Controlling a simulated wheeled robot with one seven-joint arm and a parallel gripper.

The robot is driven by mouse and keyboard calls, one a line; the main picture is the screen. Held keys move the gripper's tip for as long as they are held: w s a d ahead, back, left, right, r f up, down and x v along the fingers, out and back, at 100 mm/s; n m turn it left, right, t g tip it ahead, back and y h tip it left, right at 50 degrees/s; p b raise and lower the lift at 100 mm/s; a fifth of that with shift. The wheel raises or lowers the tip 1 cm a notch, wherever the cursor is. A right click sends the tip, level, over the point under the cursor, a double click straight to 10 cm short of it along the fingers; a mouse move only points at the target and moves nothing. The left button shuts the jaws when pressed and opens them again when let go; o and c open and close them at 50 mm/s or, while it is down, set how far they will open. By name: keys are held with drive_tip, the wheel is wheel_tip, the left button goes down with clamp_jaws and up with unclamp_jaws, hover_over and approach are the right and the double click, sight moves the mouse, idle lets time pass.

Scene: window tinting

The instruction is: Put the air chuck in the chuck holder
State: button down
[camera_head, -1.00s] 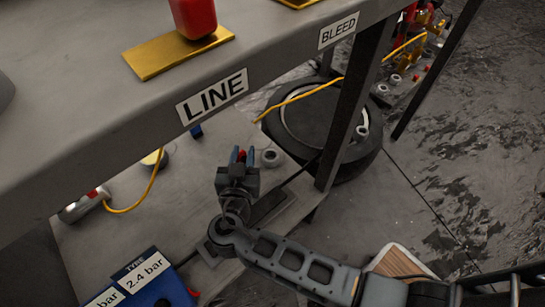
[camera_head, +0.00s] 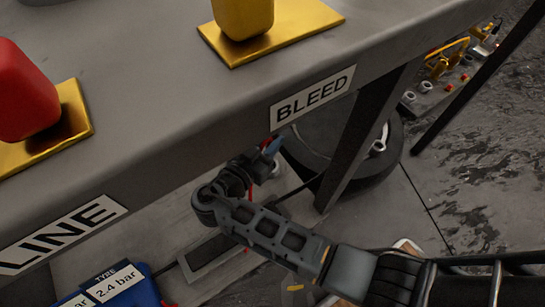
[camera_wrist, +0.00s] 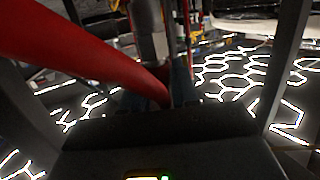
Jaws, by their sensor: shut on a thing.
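My gripper (camera_head: 268,150) is under the front edge of the upper shelf, below the BLEED label. Its blue fingertips show, with a small red part beside them. In the wrist view my gripper (camera_wrist: 155,95) is shut on what looks like the air chuck (camera_wrist: 150,35), a grey metal piece. A thick red hose (camera_wrist: 80,50) runs from the upper left down to the fingers. The exact grip is partly hidden by the hose and dark gripper body. I cannot make out the chuck holder with certainty in either view.
A red block (camera_head: 22,95) and a yellow block (camera_head: 243,18) stand on gold plates on the upper shelf. A LINE label (camera_head: 62,235) and a BLEED label (camera_head: 312,93) mark its edge. A blue TYRE gauge box (camera_head: 125,285) is lower left. A dark table leg (camera_head: 352,140) stands right of my gripper, before a tyre (camera_head: 393,140).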

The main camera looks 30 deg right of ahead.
drive_tip(key=shift+f+b, duration=1.1)
drive_tip(key=shift+f, duration=2.15)
drive_tip(key=shift+f, duration=0.15)
drive_tip(key=c, duration=0.9)
unclamp_jaws()
drive_tip(key=shift+o, duration=0.2)
drive_tip(key=shift+a+r, duration=0.2)
drive_tip(key=v, duration=0.7)
drive_tip(key=shift+p, duration=0.45)
drive_tip(key=shift+s, duration=0.1)
